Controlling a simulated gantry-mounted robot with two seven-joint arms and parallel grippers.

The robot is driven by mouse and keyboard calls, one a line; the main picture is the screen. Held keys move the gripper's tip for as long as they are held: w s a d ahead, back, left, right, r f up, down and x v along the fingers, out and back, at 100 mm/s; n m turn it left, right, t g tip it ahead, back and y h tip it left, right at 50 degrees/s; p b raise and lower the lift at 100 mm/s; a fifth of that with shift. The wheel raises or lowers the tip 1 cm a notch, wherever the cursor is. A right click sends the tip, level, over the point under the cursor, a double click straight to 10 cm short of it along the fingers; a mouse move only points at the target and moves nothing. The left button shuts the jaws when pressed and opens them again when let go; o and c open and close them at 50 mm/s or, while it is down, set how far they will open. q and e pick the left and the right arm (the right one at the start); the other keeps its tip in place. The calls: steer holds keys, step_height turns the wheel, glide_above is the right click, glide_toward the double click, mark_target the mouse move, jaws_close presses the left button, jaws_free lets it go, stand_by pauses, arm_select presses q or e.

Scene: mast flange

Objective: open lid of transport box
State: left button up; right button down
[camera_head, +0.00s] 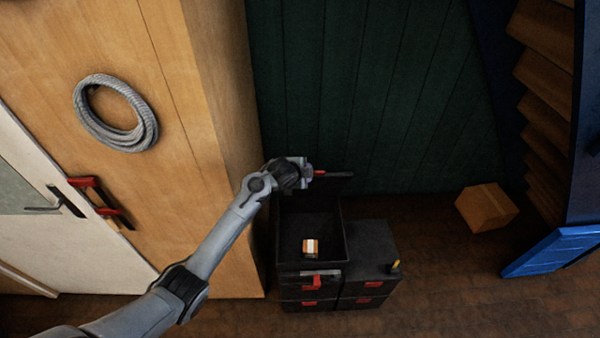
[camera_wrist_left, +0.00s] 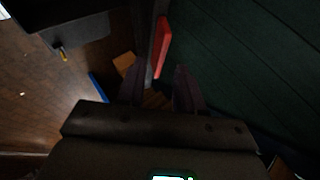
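The dark transport box (camera_head: 281,240) stands on the floor with its top open. Its lid (camera_head: 342,185) is raised at the back, seen nearly edge-on, with a red latch (camera_head: 320,173) at its upper edge. My left gripper (camera_head: 307,171) is at that upper edge beside the latch. In the left wrist view the left gripper (camera_wrist_left: 160,85) has its dark fingers apart, and the red latch (camera_wrist_left: 163,47) shows between and beyond them. Contact cannot be told. My right gripper is in neither view.
An orange-and-white item (camera_head: 310,247) lies inside the open box. A second dark box (camera_head: 370,245) adjoins it on the right. A wooden cabinet (camera_head: 215,130) stands close on the left, a green wall (camera_head: 370,90) behind. A carton (camera_head: 486,207) lies farther right, with clear floor between.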

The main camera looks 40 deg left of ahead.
arm_select(q)
steer(key=v, duration=0.5)
steer(key=shift+s+r, duration=0.2)
steer(key=shift+s, duration=0.05)
